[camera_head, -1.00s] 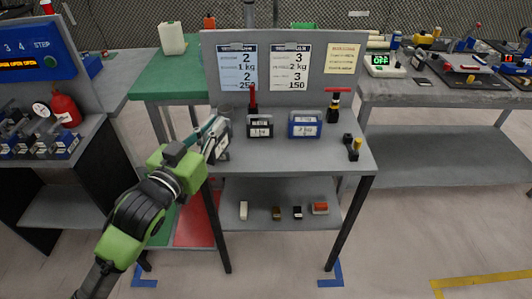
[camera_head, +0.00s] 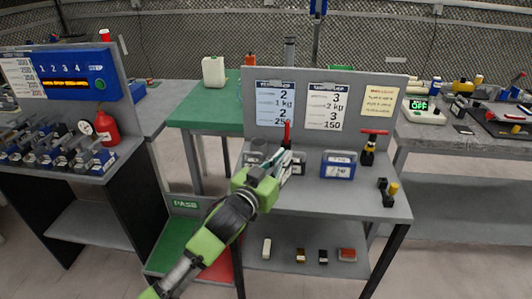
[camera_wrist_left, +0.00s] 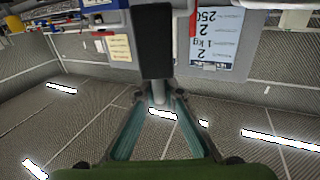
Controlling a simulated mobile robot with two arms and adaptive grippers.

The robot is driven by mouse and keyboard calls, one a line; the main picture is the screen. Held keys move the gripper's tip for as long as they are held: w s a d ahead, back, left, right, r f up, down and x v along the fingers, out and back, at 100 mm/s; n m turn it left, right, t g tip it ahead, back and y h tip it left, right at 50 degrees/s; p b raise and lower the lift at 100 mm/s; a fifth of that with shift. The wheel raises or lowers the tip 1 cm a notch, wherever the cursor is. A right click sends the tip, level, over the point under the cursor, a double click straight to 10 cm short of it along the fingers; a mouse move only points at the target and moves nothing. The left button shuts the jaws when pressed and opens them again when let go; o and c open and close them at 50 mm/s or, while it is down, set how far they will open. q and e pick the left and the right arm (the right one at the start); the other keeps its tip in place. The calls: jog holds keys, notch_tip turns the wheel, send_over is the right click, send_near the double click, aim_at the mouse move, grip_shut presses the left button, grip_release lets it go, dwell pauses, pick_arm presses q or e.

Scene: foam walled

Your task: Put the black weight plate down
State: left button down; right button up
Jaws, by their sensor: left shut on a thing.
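My left gripper (camera_head: 279,165) is over the front left part of the grey bench, just left of the black 1 kg bin (camera_head: 299,163) and partly in front of it. In the left wrist view its teal fingers (camera_wrist_left: 157,92) close toward each other at the black weight plate (camera_wrist_left: 155,42), a dark upright rectangle at their tips. In the head view I cannot make out the plate against the gripper. Whether the plate touches the bench top (camera_head: 330,198) cannot be told. My right gripper is not in view.
A blue 2 kg bin (camera_head: 338,165) stands right of the black one. A panel with sheets (camera_head: 360,105) rises behind. The bench's front middle is clear.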

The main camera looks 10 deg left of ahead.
pick_arm(q)
jog(key=d+f, duration=0.1)
jog(key=f, duration=0.1)
jog(key=w+d+f, duration=0.1)
jog(key=f, duration=0.1)
jog(key=d+f, duration=0.1)
jog(key=f, duration=0.1)
jog(key=shift+w+f, duration=0.2)
jog(key=shift+w, duration=0.15)
jog(key=shift+a, duration=0.1)
jog(key=c, duration=2.5)
grip_release()
jog(key=shift+f, duration=0.35)
jog(key=o, duration=0.3)
jog(key=shift+s, duration=0.1)
jog(key=shift+r, duration=0.1)
jog(key=v, duration=1.2)
